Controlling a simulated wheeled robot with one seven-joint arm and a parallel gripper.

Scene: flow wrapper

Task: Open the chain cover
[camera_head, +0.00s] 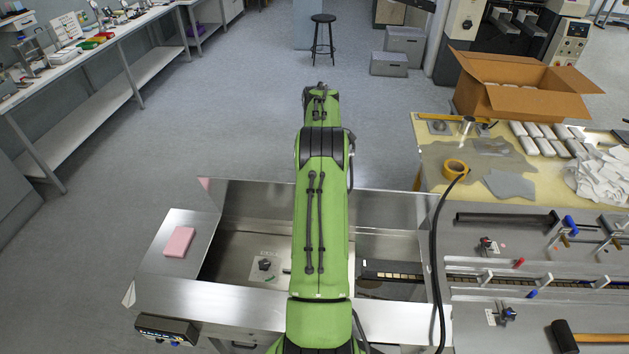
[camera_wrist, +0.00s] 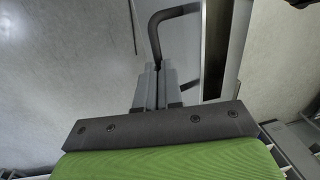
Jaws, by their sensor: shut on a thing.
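In the wrist view my gripper (camera_wrist: 158,85) is shut on a dark bent handle (camera_wrist: 158,30). The handle curves up and right from between the fingers, beside a pale grey metal surface (camera_wrist: 180,60). I take this surface for part of the chain cover, but cannot tell for sure. In the head view my green arm stretches over the middle of the steel machine and hides my gripper and the handle. A steel panel (camera_head: 255,198) stands along the far edge of an open recess (camera_head: 235,245) in the machine. I cannot tell how far the cover is open.
A pink block (camera_head: 178,242) lies on the machine's left top. A black cable (camera_head: 434,250) runs down right of my arm. A table with a cardboard box (camera_head: 510,90) and a tape roll (camera_head: 455,168) stands at the right. The floor beyond the machine is clear to the stool (camera_head: 323,38).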

